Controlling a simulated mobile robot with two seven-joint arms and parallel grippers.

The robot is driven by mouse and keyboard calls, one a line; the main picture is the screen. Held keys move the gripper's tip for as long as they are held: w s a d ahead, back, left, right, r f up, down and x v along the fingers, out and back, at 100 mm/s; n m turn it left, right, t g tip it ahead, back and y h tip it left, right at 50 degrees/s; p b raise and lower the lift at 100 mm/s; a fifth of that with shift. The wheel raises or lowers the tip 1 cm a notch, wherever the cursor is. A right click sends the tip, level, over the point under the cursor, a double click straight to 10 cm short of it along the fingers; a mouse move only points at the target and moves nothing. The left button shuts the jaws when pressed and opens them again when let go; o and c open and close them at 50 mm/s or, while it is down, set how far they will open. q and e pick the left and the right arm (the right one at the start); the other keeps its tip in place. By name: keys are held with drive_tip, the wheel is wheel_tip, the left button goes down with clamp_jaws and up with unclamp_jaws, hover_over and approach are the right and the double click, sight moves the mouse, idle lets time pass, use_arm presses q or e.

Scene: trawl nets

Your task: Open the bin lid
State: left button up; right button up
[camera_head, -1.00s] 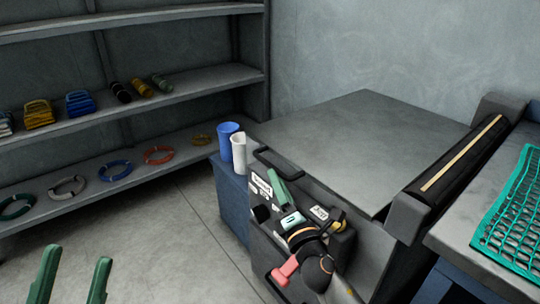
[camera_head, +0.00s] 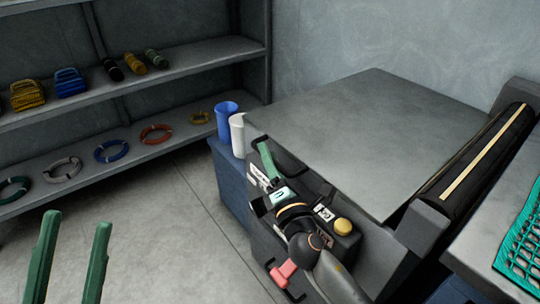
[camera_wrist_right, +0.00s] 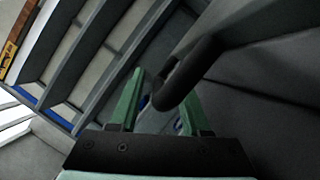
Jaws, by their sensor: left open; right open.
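The bin is a large grey box with a flat grey lid (camera_head: 370,130) lying across its top, shut. A dark bar handle (camera_head: 290,165) is at the lid's front left edge. My right gripper (camera_head: 266,160), with green fingers, is open at this handle. In the right wrist view the handle (camera_wrist_right: 185,75) curves in between the open green fingertips of the gripper (camera_wrist_right: 165,95); I cannot tell whether they touch it. My left gripper (camera_head: 77,222) is open and empty over the floor at the lower left, well away from the bin.
A blue cup (camera_head: 227,120) and a white cup (camera_head: 238,135) stand on a blue cabinet (camera_head: 230,178) left of the bin. A black roller (camera_head: 470,160) and a green net (camera_head: 520,245) are on the right. Shelves (camera_head: 180,80) with coils and rolls stand behind; the floor between is clear.

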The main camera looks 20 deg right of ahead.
clamp_jaws()
drive_tip(key=shift+r, duration=0.1)
idle(1.2)
